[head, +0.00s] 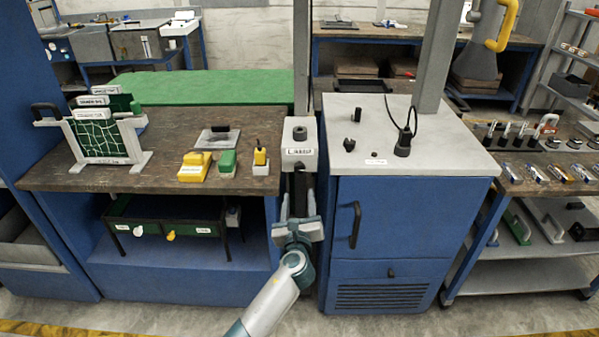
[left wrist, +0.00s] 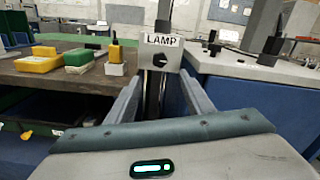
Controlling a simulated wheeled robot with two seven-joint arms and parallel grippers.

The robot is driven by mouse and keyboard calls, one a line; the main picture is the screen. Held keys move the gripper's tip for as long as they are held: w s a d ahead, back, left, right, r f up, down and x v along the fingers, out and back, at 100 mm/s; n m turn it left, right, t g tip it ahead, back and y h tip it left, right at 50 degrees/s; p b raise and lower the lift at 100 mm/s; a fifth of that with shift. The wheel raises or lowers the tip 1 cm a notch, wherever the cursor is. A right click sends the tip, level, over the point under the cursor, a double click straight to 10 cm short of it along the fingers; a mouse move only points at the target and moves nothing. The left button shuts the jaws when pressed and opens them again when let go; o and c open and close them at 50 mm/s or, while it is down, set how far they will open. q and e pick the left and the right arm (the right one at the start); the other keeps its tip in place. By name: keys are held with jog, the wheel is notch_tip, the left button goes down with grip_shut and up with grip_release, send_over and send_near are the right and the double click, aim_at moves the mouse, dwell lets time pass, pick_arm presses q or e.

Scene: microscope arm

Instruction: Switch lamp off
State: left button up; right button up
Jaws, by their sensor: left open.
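The lamp switch is a grey box labelled LAMP (left wrist: 161,42) with a dark rotary knob (left wrist: 158,60) on its front. In the head view the same pale box (head: 299,155) stands on a post between the wooden bench and the blue cabinet. My left gripper (head: 298,203) is open and empty, below and in front of the box. In the left wrist view its two fingers (left wrist: 161,92) point toward the box, one on each side of the dark post under it. They are apart from the knob. Whether the lamp is lit cannot be told. My right gripper is not in view.
The wooden bench (head: 55,178) on the left holds yellow and green blocks (head: 195,167) near its right end. The blue cabinet (head: 400,225) on the right has a grey top with small dark parts and a cable. Open space lies before the box.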

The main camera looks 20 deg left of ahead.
aim_at(300, 171)
pick_arm(q)
jog(key=x, duration=1.3)
jog(key=shift+w+b, duration=0.2)
jog(key=shift+b, duration=0.2)
jog(key=shift+c, duration=0.3)
jog(key=shift+f, duration=0.1)
jog(key=c, duration=1)
